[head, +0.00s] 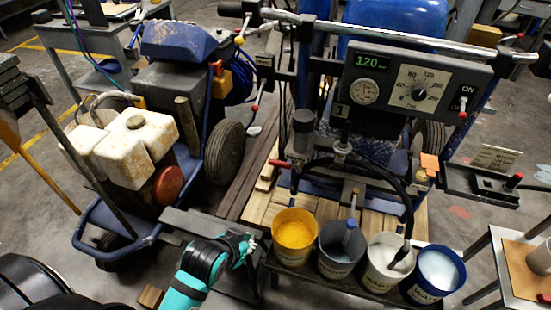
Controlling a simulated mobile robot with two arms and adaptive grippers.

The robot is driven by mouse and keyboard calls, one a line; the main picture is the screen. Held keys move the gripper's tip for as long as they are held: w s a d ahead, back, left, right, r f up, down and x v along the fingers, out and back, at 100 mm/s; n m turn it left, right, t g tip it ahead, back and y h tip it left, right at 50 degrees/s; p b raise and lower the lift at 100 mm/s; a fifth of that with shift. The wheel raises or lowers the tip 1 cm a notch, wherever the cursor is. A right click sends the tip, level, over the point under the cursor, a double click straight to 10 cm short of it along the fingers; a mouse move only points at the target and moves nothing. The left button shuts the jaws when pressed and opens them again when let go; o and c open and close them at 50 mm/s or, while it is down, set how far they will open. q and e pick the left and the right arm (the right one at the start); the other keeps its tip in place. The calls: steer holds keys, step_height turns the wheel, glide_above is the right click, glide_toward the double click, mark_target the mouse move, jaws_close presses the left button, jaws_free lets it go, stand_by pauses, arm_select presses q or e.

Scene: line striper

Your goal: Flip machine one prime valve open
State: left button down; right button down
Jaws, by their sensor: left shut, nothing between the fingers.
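Machine one is the blue line striper with a "1" tag (341,111) and a grey control panel (419,83). Its display reads 120. A small red-tipped lever (279,163) sticks out to the left below the filter cylinder. It may be the prime valve, but I cannot read a label on it. My left gripper (251,241), on a teal arm from below, is shut and empty. It is below and left of that lever, near the yellow bucket, and appears apart from the lever. My right gripper is not in view.
Yellow (294,232), grey (340,247), white (388,262) and blue-rimmed (436,272) buckets stand in a row before the machine. Another striper with a stained white tank (137,147) stands at left. A small table (518,265) is at lower right.

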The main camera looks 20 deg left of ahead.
arm_select(q)
steer(key=w+r+n+t, duration=0.1)
steer(key=w+r+t, duration=0.3)
steer(key=w, duration=0.4)
steer(key=w+a+r+t+y, duration=0.1)
steer(key=w+r+t, duration=0.2)
steer(key=w+r, duration=0.3)
steer(key=shift+w+a+r+n+t, duration=0.15)
steer(key=shift+w+a+n+t, duration=0.2)
steer(key=shift+w, duration=1.25)
steer(key=shift+d, duration=0.1)
glide_above(284, 165)
steer(key=a, duration=0.2)
step_height(284, 165, down, 2)
steer(key=f, duration=0.1)
steer(key=shift+s+a+f, duration=0.15)
steer(key=shift+s+f, duration=0.15)
steer(key=shift+f, duration=0.6)
steer(key=shift+s+a+f, duration=0.1)
steer(key=shift+s+f, duration=0.15)
steer(key=shift+f, duration=0.6)
